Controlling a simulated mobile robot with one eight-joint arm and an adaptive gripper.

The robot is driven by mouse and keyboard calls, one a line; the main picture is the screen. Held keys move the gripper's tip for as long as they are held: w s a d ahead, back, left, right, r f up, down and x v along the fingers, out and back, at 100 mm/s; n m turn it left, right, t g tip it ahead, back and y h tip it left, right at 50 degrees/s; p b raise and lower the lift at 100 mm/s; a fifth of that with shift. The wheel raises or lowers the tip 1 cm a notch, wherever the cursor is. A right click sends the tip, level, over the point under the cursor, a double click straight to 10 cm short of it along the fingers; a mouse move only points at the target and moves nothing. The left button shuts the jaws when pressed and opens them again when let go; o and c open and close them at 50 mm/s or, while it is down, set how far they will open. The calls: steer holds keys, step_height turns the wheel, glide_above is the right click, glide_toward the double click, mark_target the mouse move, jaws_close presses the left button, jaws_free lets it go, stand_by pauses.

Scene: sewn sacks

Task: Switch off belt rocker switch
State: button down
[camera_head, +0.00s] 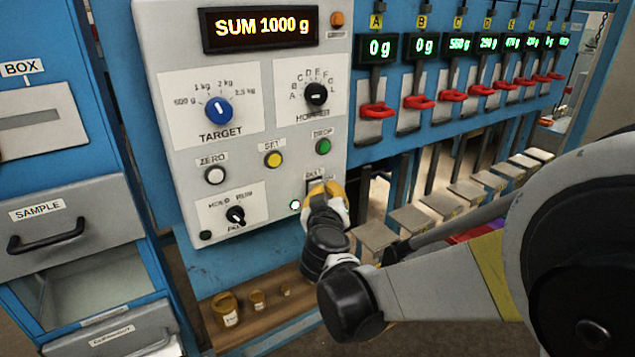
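The belt rocker switch (314,184) is at the lower right of the grey control panel (180,45), under a small label that seems to read BELT. Only a dark upper bit of it shows; my gripper hides the rest, so I cannot tell which way it is tipped. My gripper (326,190), with yellow-orange fingertips, is right at the switch, touching or just in front of it. Its fingers are too small and overlapped to tell open from shut. A small green lamp (295,205) is lit just left of the switch.
Above are a green button (323,145), a yellow button (273,160) and a white ZERO button (214,175). A black knob (235,215) is at lower left. The display (260,27) reads SUM 1000 g.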

steer(key=shift+w+a, duration=0.2)
steer(key=shift+w, duration=0.05)
stand_by(0.3)
steer(key=shift+s+d, duration=0.1)
steer(key=shift+s+d, duration=0.35)
steer(key=shift+s, duration=0.2)
steer(key=shift+s+d+f, duration=0.1)
steer(key=s+d, duration=0.1)
steer(key=s, duration=0.1)
steer(key=s+d, duration=0.1)
steer(key=s, duration=0.1)
steer(key=shift+d+f+b, duration=0.25)
steer(key=shift+d+b, duration=0.05)
steer(key=shift+b, duration=0.05)
